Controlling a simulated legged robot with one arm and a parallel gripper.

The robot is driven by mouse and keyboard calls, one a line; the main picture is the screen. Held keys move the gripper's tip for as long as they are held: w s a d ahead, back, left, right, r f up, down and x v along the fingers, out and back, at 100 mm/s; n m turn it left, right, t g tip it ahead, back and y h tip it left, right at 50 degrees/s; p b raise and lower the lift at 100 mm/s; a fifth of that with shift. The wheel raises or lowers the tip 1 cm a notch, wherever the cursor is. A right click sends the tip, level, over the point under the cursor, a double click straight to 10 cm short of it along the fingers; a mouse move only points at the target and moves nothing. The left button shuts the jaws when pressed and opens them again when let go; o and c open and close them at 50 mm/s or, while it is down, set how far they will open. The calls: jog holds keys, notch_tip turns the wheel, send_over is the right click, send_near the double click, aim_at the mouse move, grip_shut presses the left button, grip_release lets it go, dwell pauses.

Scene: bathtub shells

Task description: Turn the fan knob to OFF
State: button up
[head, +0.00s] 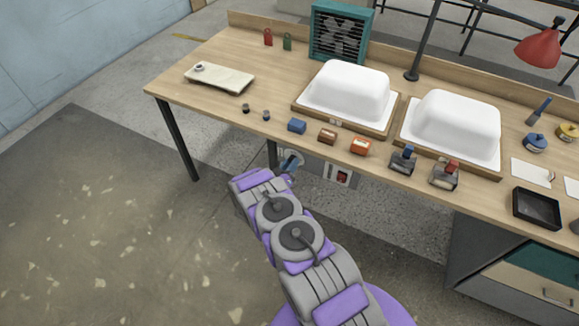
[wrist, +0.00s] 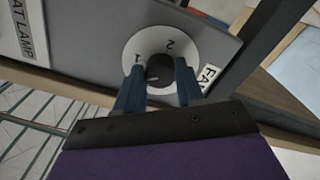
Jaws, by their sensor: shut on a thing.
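The fan knob (wrist: 160,70) is a dark round knob on a white dial (wrist: 140,50) marked 1 and 2, beside a partly hidden label reading "FA". My gripper (wrist: 158,90) has its two blue fingers on either side of the knob and is shut on it. A small pale mark shows on the knob's lower left; the OFF mark is not visible. In the head view, my gripper (head: 290,163) is at the grey panel under the bench's front edge, and the arm and fingers hide most of the knob there. The teal fan (head: 341,33) stands at the back of the bench.
A red switch (head: 341,177) sits on the panel to the right of the dial. A heat lamp label (wrist: 30,30) shows in the wrist view. The wooden bench (head: 215,110) carries two white tub shells (head: 345,90) and several small blocks. Open floor lies at left.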

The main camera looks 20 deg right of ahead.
jog(key=n, duration=0.2)
jog(key=n+b, duration=0.1)
jog(key=n, duration=0.2)
jog(key=shift+w+a+r+n, duration=0.1)
jog(key=shift+a+n, duration=0.05)
jog(key=shift+n, duration=0.15)
jog(key=n+b, duration=0.1)
jog(key=n, duration=0.4)
jog(key=shift+n, duration=0.4)
jog(key=shift+n, duration=0.3)
jog(key=o, duration=0.8)
jog(key=shift+o, duration=1.2)
jog(key=p+v, duration=0.3)
jog(key=v, duration=1.4)
